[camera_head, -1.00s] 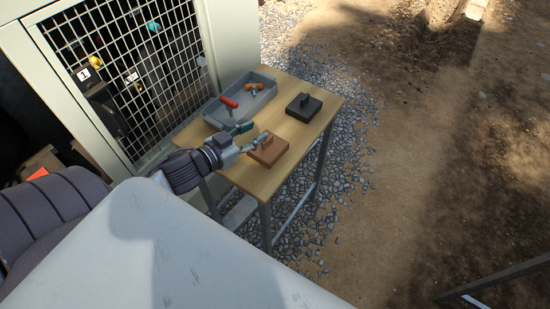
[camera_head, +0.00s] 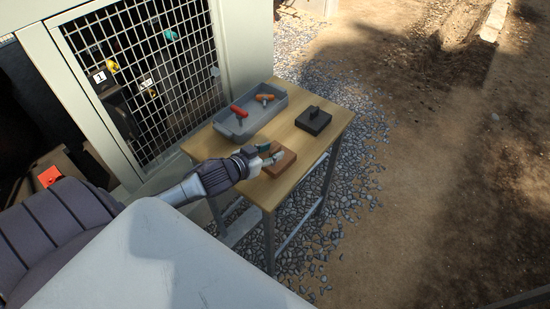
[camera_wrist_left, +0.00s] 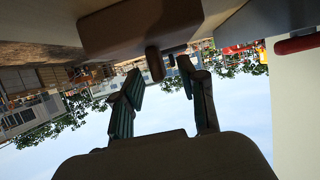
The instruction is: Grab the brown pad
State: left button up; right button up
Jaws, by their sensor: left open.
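The brown pad (camera_head: 281,167) lies on the wooden table near its front edge. My left gripper (camera_head: 268,154) is open at the pad's left side and covers part of it in the head view. In the left wrist view, which is upside down, the brown pad (camera_wrist_left: 140,27) fills the top. Its small upright handle (camera_wrist_left: 155,63) shows between or just beyond the two spread fingers of my left gripper (camera_wrist_left: 160,78). I cannot tell whether the fingers touch it. My right gripper is in neither view.
A black pad with a handle (camera_head: 313,121) lies farther back on the table (camera_head: 240,182). A grey tray (camera_head: 262,118) holds red- and orange-handled tools. A caged cabinet (camera_head: 145,75) stands left of the table. Gravel and open dirt lie to the right.

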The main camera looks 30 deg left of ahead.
aim_at(275, 149)
pick_arm(q)
jog(key=shift+r+x, duration=0.15)
jog(key=shift+x, duration=1.05)
jog(key=shift+r+x, duration=0.1)
jog(key=shift+x, duration=1.05)
jog(key=shift+d, duration=0.1)
grip_shut()
jog(key=shift+w+r, duration=0.1)
